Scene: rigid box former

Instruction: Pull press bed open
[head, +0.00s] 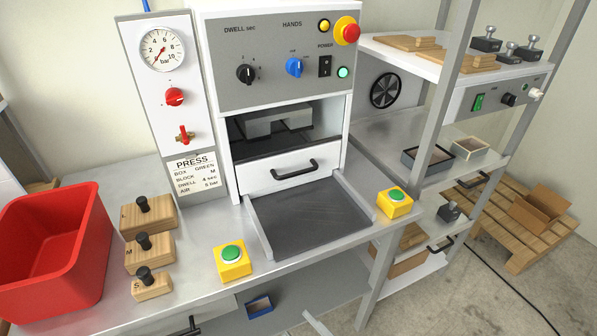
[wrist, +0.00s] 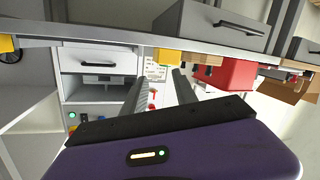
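The press (head: 276,60) stands on the metal counter. Its white bed front (head: 258,178) has a black bar handle (head: 293,169) and sits back inside the housing, below the dark opening. A dark plate (head: 310,214) between two side rails lies in front of it. The wrist view appears upside down; the bed front shows there at left (wrist: 115,61).
Yellow boxes with green buttons flank the plate, left (head: 233,263) and right (head: 395,203). A red bin (head: 60,252) and several wooden blocks (head: 148,248) stand left. A shelf rack (head: 440,105) stands right. The space above the plate is clear.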

